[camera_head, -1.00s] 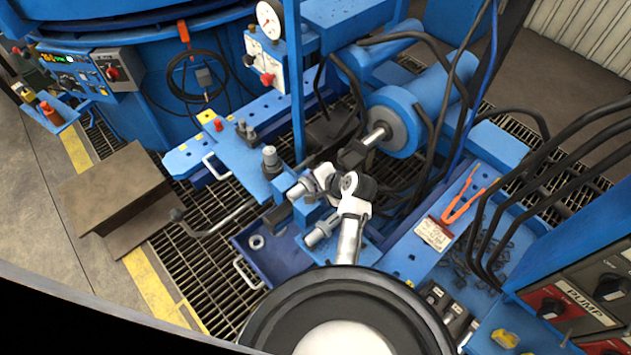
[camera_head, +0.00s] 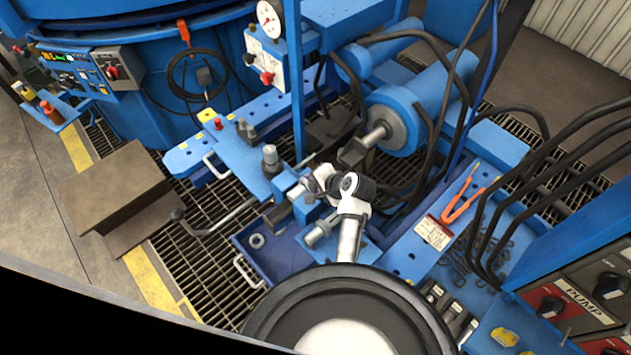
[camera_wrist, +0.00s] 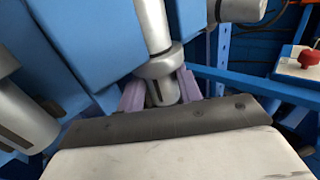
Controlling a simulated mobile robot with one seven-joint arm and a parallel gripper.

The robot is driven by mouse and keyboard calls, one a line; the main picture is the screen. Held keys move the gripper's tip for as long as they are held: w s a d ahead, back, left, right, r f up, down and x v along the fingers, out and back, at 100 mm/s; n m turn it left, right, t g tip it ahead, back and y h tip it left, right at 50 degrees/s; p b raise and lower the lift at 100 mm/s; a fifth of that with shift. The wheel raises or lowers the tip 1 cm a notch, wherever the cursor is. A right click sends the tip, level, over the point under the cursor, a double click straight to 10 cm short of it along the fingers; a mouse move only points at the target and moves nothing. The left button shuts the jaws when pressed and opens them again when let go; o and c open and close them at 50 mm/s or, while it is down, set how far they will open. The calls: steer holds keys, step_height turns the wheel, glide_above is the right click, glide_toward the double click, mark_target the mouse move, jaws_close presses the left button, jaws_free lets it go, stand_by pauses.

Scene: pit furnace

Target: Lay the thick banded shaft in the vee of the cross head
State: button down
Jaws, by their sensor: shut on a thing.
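In the wrist view a silver shaft (camera_wrist: 152,22) with a wider band stands between the pale purple fingers of my gripper (camera_wrist: 160,92). The fingers are shut on it near its slotted lower end. Blue blocks lie to the left (camera_wrist: 90,40) and right (camera_wrist: 187,18) of the shaft. I cannot tell whether either belongs to the cross head, and no vee shows clearly. In the head view my gripper (camera_head: 301,188) is among the blue blocks left of my white wrist; its fingers and the shaft are too small to make out there.
A silver cylinder (camera_head: 322,231) lies below my gripper, and an upright silver post (camera_head: 270,158) stands to its left. A blue tray (camera_head: 262,262) holds a ring. A hydraulic cylinder (camera_head: 395,118) and black hoses crowd the right. Orange-handled tongs (camera_head: 462,200) lie on the bench.

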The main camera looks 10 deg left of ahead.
steer(key=shift+w, duration=0.1)
steer(key=c, duration=0.9)
jaws_free()
steer(key=shift+f, duration=0.3)
steer(key=b+v, duration=0.1)
steer(key=v, duration=1.3)
steer(key=shift+r+b, duration=0.2)
steer(key=shift+b, duration=0.1)
steer(key=shift+a, duration=0.1)
